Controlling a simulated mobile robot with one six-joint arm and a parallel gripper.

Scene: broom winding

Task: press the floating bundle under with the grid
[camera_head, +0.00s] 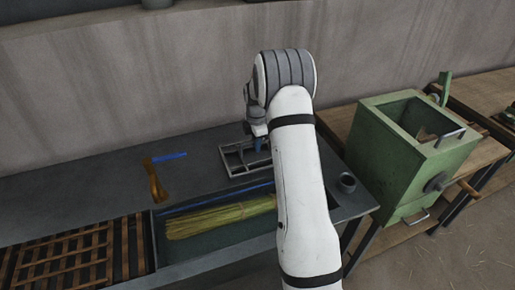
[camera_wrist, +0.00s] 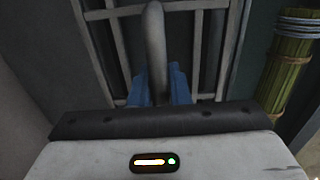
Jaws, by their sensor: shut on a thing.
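The straw bundle (camera_head: 220,217) is yellow-green and lies lengthwise in a dark sunken trough (camera_head: 160,250). My arm hides its right end in the head view. In the wrist view, the bundle (camera_wrist: 283,80) shows at the right with wire bands around it. The grey metal grid (camera_head: 231,161) is behind the trough; I cannot tell if it rests on the bench or hangs just above it. My gripper (camera_head: 262,145) is at the grid, mostly hidden by my arm. In the wrist view, its blue fingers (camera_wrist: 158,86) are shut on the grid's grey handle (camera_wrist: 155,40).
A wooden-handled tool (camera_head: 156,182) and a blue strip (camera_head: 169,157) lie on the bench left of the grid. A small grey cup (camera_head: 347,182) stands right of the trough. A slatted rack (camera_head: 75,260) is at left, a green box machine (camera_head: 400,160) at right.

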